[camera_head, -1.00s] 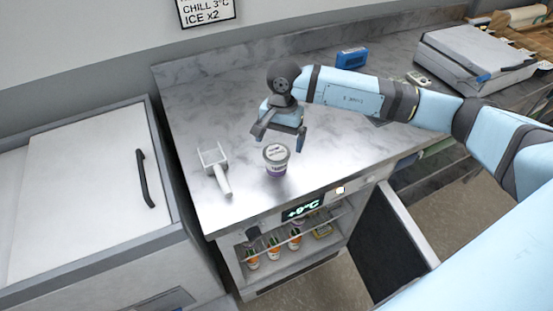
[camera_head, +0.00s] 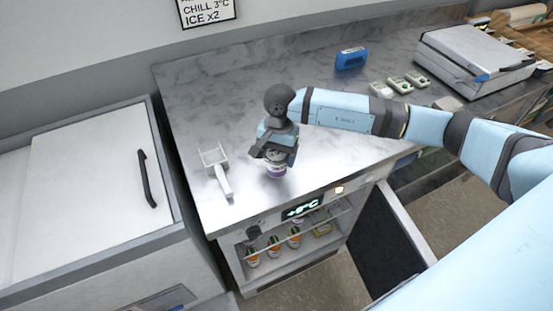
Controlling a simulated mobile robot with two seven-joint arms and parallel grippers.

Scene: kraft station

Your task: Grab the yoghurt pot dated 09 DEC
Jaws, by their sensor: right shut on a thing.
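A small yoghurt pot (camera_head: 276,171) with a white upper part and a purple band stands on the steel counter, near its front edge. My right gripper (camera_head: 275,157) is over it from above and shut on it. The gripper hides the lid, so its date cannot be read. My left gripper is not in view.
Small white devices (camera_head: 400,84) and a blue box (camera_head: 351,58) sit farther back.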

